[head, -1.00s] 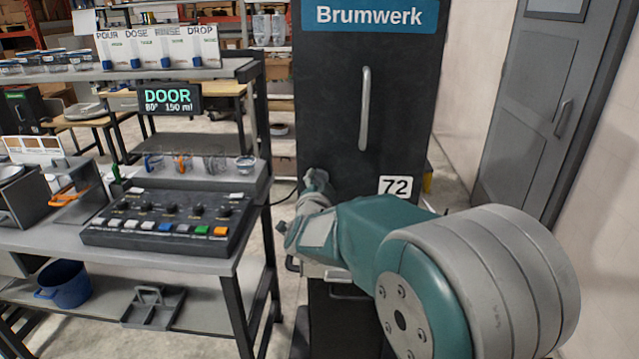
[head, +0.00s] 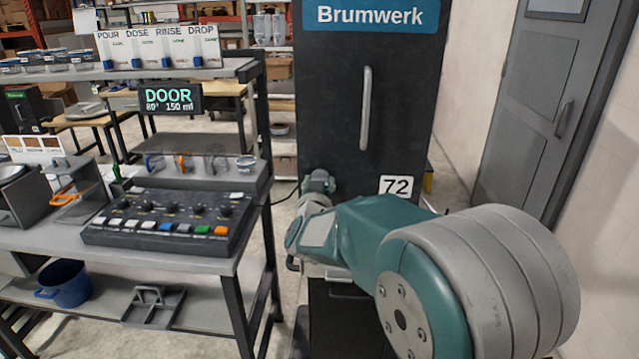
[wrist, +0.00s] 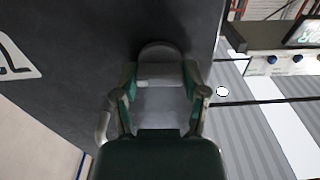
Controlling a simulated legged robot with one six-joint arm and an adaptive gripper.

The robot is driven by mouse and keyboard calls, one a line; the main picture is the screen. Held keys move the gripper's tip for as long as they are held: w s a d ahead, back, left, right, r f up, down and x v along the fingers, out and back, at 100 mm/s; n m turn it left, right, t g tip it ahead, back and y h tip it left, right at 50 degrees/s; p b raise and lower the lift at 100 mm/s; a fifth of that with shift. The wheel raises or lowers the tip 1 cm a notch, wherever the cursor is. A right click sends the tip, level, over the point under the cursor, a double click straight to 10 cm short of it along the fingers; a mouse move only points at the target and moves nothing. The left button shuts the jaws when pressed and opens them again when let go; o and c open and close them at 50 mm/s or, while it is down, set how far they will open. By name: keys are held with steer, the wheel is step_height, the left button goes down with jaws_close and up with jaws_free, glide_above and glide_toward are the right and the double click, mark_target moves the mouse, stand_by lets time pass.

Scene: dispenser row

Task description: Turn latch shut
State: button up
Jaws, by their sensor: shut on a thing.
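The black Brumwerk cabinet (head: 335,115) stands in front of me, its front panel upright with a long vertical handle (head: 366,108). My gripper (wrist: 160,82) faces the black panel in the wrist view, with its two fingers closed on the sides of a grey latch (wrist: 159,72). A dark rounded part shows just beyond the fingertips. In the head view my gripper (head: 318,183) is at the left edge of the cabinet front, low down. My own arm hides much of the cabinet there, and the latch's exact angle is unclear.
A bench at left carries a control panel (head: 168,218) with knobs and coloured buttons. A display (head: 170,98) above it reads "DOOR 80° 150 ml". A blue bucket (head: 66,285) stands on the lower shelf. A grey door (head: 540,110) is at right.

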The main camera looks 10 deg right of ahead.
steer(key=shift+a+f+n, duration=0.1)
steer(key=shift+f+n, duration=0.2)
steer(key=shift+f, duration=0.1)
steer(key=o, duration=1)
steer(key=shift+o, duration=0.8)
steer(key=shift+r, duration=0.2)
steer(key=v, duration=1.2)
steer(key=shift+a, duration=0.1)
